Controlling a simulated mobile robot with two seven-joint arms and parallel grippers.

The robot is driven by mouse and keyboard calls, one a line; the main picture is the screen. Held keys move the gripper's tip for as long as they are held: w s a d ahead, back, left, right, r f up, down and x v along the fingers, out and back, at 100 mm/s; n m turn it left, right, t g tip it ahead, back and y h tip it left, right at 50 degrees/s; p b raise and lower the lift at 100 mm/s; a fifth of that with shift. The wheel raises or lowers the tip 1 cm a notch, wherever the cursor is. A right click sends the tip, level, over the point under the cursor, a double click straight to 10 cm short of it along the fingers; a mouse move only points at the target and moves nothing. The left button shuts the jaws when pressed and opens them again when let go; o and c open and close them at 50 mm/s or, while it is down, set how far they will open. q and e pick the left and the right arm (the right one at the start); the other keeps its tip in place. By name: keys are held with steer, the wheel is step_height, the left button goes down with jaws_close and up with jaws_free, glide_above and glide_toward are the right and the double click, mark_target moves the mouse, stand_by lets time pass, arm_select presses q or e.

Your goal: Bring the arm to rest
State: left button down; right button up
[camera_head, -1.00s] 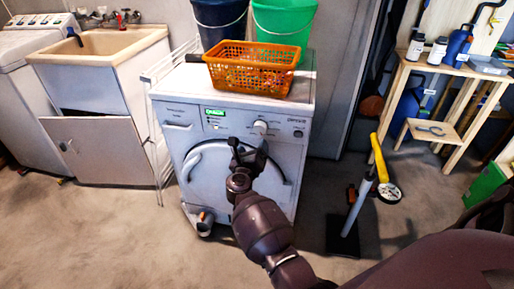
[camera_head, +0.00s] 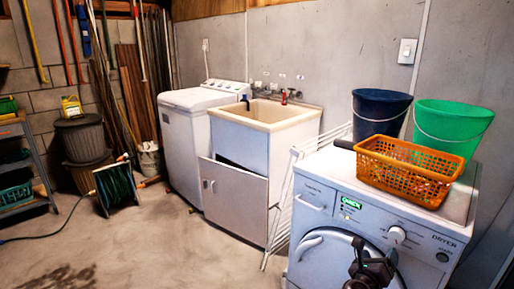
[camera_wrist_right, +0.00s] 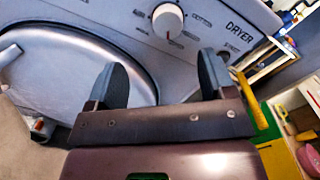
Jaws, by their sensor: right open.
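My right gripper (camera_head: 372,268) shows at the lower right of the head view, in front of the dryer (camera_head: 330,205). In the right wrist view its two dark fingers (camera_wrist_right: 166,85) stand wide apart with nothing between them. They point toward the dryer's front panel, below the white knob (camera_wrist_right: 168,20) and beside the round door (camera_wrist_right: 80,75). The dryer door looks shut. Most of my right arm is below the head view's edge. My left gripper is not in view.
On the dryer stand an orange basket (camera_head: 405,175), a dark blue bucket (camera_head: 380,113) and a green bucket (camera_head: 450,128). A drying rack (camera_head: 283,200) leans between the dryer and the sink cabinet (camera_head: 235,200). A hose reel (camera_head: 116,187) stands at left. The middle floor is clear.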

steer(key=w+a+r+n+t+y, duration=0.2)
steer(key=a+r+n+t+y, duration=0.6)
steer(key=n, duration=0.7)
steer(key=s+a+r+n+y+p, duration=0.1)
steer(key=s+a+n+y+p, duration=0.3)
steer(key=n, duration=0.9)
arm_select(q)
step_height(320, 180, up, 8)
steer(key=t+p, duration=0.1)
steer(key=p, duration=0.3)
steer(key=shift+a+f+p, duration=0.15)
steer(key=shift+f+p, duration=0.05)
steer(key=shift+p, duration=0.2)
arm_select(e)
steer(key=s+f+n+g, duration=0.3)
steer(key=s+f, duration=0.1)
steer(key=s, duration=0.8)
steer(key=s+d+f+n+g, duration=0.1)
steer(key=s+f+n+g, duration=0.2)
steer(key=s, duration=1)
steer(key=s+f+n+g+y, duration=0.1)
steer(key=s+f+n+g, duration=0.2)
steer(key=s, duration=1)
step_height(320, 180, down, 2)
steer(key=shift+d+f+n+g, duration=0.1)
steer(key=shift+d+n+g, duration=0.2)
steer(key=shift+n, duration=0.7)
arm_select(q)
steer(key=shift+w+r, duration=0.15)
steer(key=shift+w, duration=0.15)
